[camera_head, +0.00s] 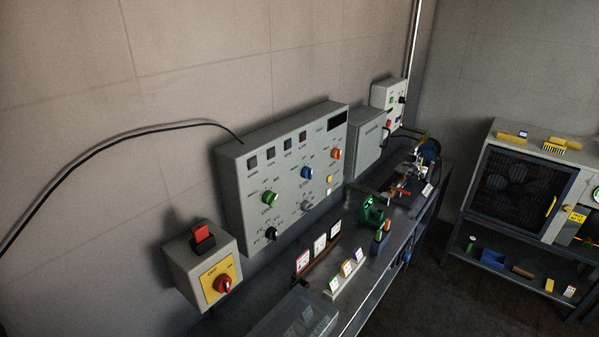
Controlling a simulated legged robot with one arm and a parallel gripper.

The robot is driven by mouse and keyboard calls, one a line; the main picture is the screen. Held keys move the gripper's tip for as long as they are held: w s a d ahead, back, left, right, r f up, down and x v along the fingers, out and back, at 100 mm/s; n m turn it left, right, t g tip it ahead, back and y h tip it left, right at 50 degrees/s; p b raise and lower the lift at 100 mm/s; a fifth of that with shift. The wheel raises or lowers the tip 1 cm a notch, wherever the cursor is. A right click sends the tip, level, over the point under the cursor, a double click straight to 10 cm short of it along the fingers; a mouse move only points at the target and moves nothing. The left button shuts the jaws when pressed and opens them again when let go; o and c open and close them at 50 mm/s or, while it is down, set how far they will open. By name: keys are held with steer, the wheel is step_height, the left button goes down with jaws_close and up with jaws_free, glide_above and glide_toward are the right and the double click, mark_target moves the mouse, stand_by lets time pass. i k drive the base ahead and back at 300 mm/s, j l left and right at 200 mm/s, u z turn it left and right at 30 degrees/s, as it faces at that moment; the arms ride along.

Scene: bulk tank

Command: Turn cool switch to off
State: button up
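A grey control panel (240,166) stands upright against the wall behind the bench. It carries a green knob (269,199), a blue knob (306,172) and an orange knob (336,154). A black knob (271,233) and a small grey knob (306,206) sit lower on it. The labels around the knobs are too small to read surely, so I cannot tell which is the cool switch or its setting. My gripper is not in view.
A grey box with a red rotary switch (222,284) on a yellow plate stands at the panel's left. Cards (346,268) and a green tool (372,214) are on the dark bench (378,273) before the panel. A fan-fronted cabinet (517,183) stands right, across open floor (455,290).

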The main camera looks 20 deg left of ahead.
mark_target(268, 197)
steer(key=i+j+u, duration=0.15)
steer(key=u, duration=1.25)
steer(key=i+l+u, duration=0.2)
steer(key=i+j, duration=0.05)
steer(key=j, duration=0.05)
